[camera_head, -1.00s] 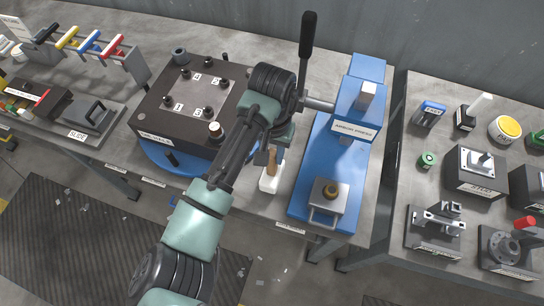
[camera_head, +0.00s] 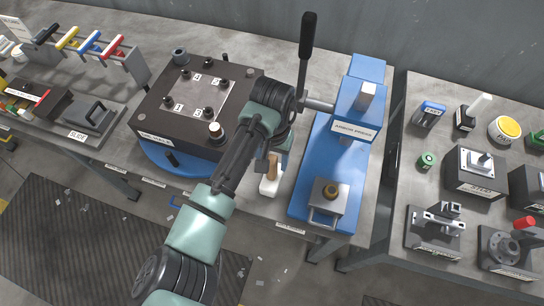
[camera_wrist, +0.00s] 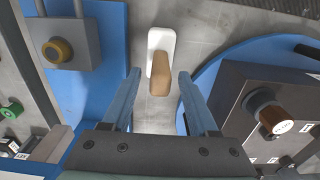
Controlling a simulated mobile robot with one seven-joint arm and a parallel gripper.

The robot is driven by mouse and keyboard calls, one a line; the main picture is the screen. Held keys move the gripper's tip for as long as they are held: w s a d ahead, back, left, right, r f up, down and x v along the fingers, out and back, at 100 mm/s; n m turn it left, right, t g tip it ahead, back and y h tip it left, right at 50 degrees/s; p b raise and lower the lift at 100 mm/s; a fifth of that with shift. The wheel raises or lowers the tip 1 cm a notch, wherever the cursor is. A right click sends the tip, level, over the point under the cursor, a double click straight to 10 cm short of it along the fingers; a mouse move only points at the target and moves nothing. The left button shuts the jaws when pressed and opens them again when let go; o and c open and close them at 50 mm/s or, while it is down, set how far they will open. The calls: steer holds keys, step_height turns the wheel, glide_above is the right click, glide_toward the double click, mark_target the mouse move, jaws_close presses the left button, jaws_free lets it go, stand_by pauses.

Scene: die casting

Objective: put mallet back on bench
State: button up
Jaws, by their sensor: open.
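The mallet shows in the wrist view as a white head (camera_wrist: 162,40) with a wooden handle (camera_wrist: 161,82). The head rests on the bench, and the handle appears to point up toward the wrist camera. In the head view the mallet (camera_head: 268,187) is between the black die block and the blue arbor press, near the bench's front edge. My gripper (camera_wrist: 158,80) is open, with one finger on each side of the handle in the picture and visible gaps on both sides. In the head view my arm partly hides the gripper and handle.
The arbor press (camera_head: 313,170), with its long black lever (camera_head: 307,45), stands close on the right in the head view. The die block (camera_head: 150,122) on its blue round base (camera_head: 163,160) stands on the left. Another bench (camera_head: 395,200) with several fixtures is farther right.

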step_height(320, 180, up, 12)
steer(key=shift+r+b, duration=0.2)
steer(key=shift+b, duration=0.15)
steer(key=shift+f, duration=0.1)
stand_by(0.5)
